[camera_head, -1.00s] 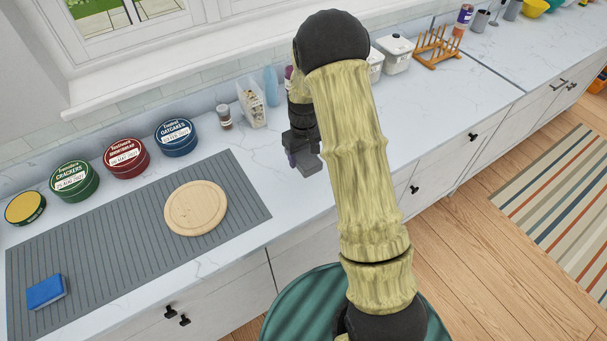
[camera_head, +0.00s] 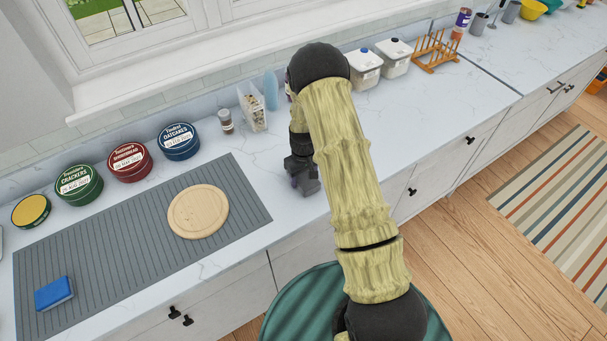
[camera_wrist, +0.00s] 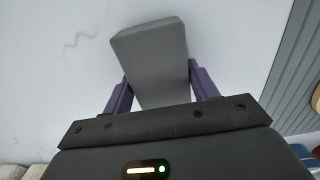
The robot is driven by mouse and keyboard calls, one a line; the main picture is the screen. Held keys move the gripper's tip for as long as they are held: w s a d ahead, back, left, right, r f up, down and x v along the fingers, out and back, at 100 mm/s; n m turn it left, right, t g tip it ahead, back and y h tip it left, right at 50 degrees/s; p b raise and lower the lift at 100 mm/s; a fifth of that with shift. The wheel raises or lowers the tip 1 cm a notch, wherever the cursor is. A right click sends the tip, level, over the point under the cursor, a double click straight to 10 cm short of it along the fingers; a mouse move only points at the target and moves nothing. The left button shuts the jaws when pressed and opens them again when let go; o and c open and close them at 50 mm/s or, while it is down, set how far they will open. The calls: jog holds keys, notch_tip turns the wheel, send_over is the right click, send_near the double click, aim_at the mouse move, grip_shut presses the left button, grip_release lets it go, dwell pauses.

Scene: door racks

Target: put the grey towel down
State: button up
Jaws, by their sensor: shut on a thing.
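The grey towel (camera_wrist: 152,55) is a folded grey block between the two purple fingers of my gripper (camera_wrist: 160,88) in the wrist view. My gripper is shut on it. In the head view my gripper (camera_head: 302,183) is over the white counter, right of the ribbed grey mat, and the towel (camera_head: 309,187) shows as a small grey shape at its tip. The pale counter (camera_wrist: 60,60) lies behind the towel in the wrist view. I cannot tell whether the towel touches the counter.
The grey mat (camera_head: 120,240) holds a round wooden board (camera_head: 198,211) and a blue sponge (camera_head: 54,293). Several tins, including a blue one (camera_head: 179,141), stand behind it. A jar (camera_head: 226,121) and a clear container (camera_head: 252,107) stand near the wall.

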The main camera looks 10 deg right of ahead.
aim_at(303, 176)
jog(key=shift+f, duration=0.15)
jog(key=shift+f, duration=0.1)
jog(key=shift+f, duration=0.15)
jog(key=o, duration=1)
jog(key=shift+r+b, duration=2.25)
jog(key=shift+r, duration=4)
